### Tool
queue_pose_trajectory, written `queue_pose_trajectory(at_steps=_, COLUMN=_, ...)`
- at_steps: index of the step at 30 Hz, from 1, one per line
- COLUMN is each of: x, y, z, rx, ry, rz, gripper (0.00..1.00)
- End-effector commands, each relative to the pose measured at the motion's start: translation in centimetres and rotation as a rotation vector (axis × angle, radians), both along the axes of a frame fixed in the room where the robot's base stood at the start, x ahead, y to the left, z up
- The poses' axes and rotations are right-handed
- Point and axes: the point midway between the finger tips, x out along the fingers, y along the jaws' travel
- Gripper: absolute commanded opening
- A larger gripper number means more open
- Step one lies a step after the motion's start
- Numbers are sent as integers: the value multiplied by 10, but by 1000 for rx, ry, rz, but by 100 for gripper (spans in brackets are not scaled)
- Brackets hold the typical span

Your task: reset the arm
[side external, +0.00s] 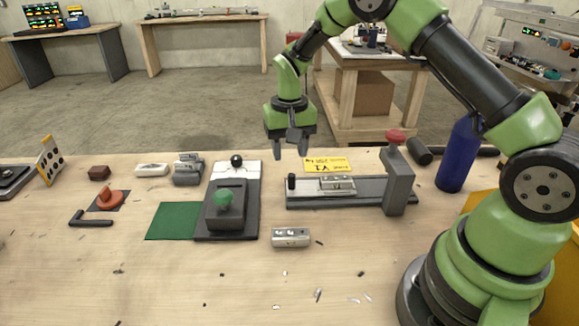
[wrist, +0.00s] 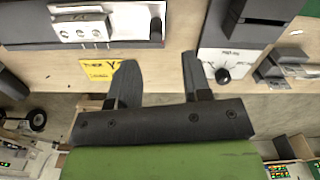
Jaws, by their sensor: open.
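A second aluminium block (side external: 291,237) lies on the bench in front.
A yellow label (side external: 326,164) lies behind the fixture. A blue bottle (side external: 459,155) stands at the right. A green mat (side external: 173,221), a red-orange part (side external: 110,199) and grey blocks (side external: 188,169) lie at the left. The bench front is mostly clear, with small scraps.

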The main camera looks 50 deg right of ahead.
Motion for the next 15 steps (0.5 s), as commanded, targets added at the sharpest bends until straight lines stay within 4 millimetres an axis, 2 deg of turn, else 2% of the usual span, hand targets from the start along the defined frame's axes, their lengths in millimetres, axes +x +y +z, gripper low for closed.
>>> queue_pose_trajectory(at_steps=3, x=0, y=0, z=14, rx=0, ry=-2, rz=1, gripper=44)
queue_pose_trajectory(at_steps=6, x=0, y=0, z=18, rx=1, ry=-1, rz=1, gripper=44)
queue_pose_trajectory(at_steps=15, x=0, y=0, z=19, rx=1, ry=-1, rz=1, gripper=44)
